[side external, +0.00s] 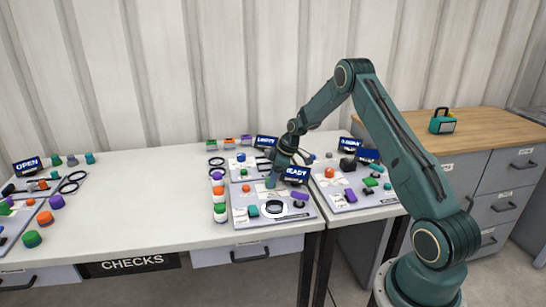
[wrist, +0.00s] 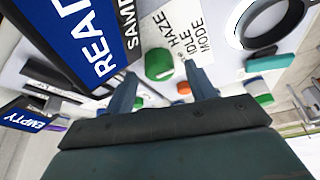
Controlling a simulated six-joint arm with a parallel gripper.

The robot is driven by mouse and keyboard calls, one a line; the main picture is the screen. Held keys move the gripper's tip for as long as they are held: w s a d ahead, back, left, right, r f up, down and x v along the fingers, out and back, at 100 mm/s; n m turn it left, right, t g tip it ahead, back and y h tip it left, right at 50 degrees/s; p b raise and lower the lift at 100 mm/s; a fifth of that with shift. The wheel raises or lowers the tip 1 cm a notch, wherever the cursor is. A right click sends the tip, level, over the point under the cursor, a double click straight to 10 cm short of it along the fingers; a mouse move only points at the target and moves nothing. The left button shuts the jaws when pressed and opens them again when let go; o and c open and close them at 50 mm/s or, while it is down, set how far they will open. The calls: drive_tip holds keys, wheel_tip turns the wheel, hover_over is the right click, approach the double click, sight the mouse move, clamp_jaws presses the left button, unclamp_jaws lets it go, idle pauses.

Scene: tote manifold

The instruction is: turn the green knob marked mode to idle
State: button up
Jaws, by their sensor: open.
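The green knob (wrist: 158,63) stands on the panel in the wrist view, beside a white label (wrist: 182,38) reading HAZE, IDLE and MODE. My gripper (wrist: 162,75) is open, with one finger on each side of the knob's near edge. I cannot tell whether the fingers touch it, and its pointer is not clear. In the side external view my gripper (side external: 271,183) is low over the front panel (side external: 242,221); I cannot make out this knob there.
A blue READY sign (side external: 296,175) stands close to the right of my gripper. A black ring (side external: 274,207) lies in front, with a teal-green part (side external: 253,211) beside it. A stack of coloured blocks (side external: 219,200) stands left. The table's left middle is clear.

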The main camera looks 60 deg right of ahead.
drive_tip(key=v, duration=1.3)
drive_tip(key=shift+s, duration=0.1)
drive_tip(key=s+a+r+m, duration=0.1)
drive_tip(key=s+a+r, duration=0.2)
drive_tip(key=a+r, duration=0.3)
drive_tip(key=s+a+r+m+h, duration=0.1)
drive_tip(key=s+a+r, duration=0.2)
drive_tip(key=a+r, duration=0.3)
drive_tip(key=s+a+r, duration=0.4)
drive_tip(key=a, duration=0.4)
drive_tip(key=s+a+m, duration=0.1)
drive_tip(key=s+a, duration=0.2)
drive_tip(key=s, duration=0.3)
drive_tip(key=s+a+m+t, duration=0.1)
drive_tip(key=s+a, duration=0.2)
drive_tip(key=s, duration=0.3)
drive_tip(key=s+a+m+h, duration=0.1)
drive_tip(key=s+a, duration=0.2)
drive_tip(key=s, duration=0.4)
drive_tip(key=shift+r+m+t, duration=0.15)
drive_tip(key=shift+m+t, duration=0.15)
drive_tip(key=shift+t, duration=0.1)
